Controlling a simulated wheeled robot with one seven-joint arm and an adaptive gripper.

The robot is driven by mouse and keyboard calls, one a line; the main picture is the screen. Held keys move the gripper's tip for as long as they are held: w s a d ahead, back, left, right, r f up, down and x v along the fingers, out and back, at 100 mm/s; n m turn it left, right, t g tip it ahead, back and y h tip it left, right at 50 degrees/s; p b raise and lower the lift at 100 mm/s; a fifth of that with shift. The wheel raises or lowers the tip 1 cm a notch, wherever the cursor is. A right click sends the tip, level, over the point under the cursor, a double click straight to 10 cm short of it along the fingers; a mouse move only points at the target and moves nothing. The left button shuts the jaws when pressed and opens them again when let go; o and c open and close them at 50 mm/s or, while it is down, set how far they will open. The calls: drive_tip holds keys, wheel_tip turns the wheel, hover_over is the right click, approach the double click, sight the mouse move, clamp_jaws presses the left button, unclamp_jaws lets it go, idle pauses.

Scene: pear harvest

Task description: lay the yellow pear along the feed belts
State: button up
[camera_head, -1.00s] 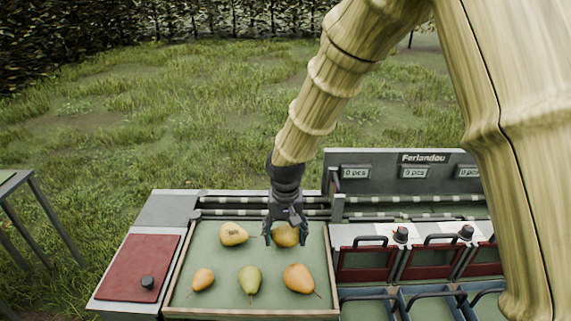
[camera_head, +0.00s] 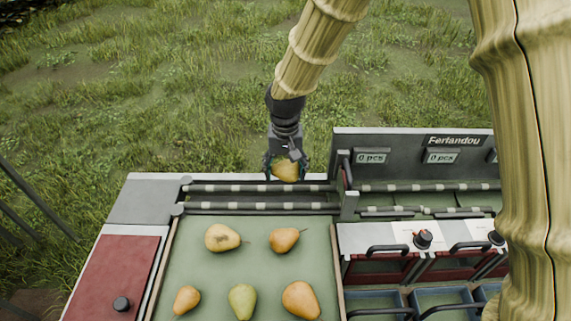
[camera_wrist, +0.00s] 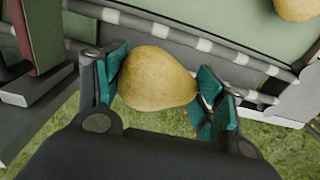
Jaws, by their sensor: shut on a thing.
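My gripper (camera_head: 286,169) is shut on a yellow pear (camera_head: 286,172), held in the air at the far side of the tray. In the wrist view the pear (camera_wrist: 157,80) sits between two teal fingers, its narrower end towards the right finger, roughly in line with the belts. The feed belts (camera_head: 262,207) are two parallel dark-and-white banded strips behind the tray. In the head view the held pear shows just above the far strip; its height over it is hard to judge. The belts also show behind the pear in the wrist view (camera_wrist: 203,45).
A green tray (camera_head: 255,268) with several pears lies in front of the belts. To the right stands a grey Ferlandou panel (camera_head: 400,150) with counters, and red-fronted bins with handles. A red panel (camera_head: 118,275) is at the left. Grass lies behind.

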sight(285, 162)
drive_tip(key=shift+w+f+b, duration=0.2)
drive_tip(key=shift+f+b, duration=0.1)
drive_tip(key=shift+f, duration=0.25)
drive_tip(key=shift+w+f+b, duration=0.15)
drive_tip(key=shift+f+b, duration=0.1)
drive_tip(key=shift+f, duration=0.3)
drive_tip(key=shift+s+f+b, duration=0.25)
drive_tip(key=shift+f+b, duration=0.45)
drive_tip(key=shift+f, duration=0.1)
drive_tip(key=shift+f+b, duration=1.3)
drive_tip(key=shift+f, duration=1.1)
drive_tip(key=shift+w, duration=0.1)
drive_tip(key=o, duration=1.2)
wheel_tip(285, 162, up, 12)
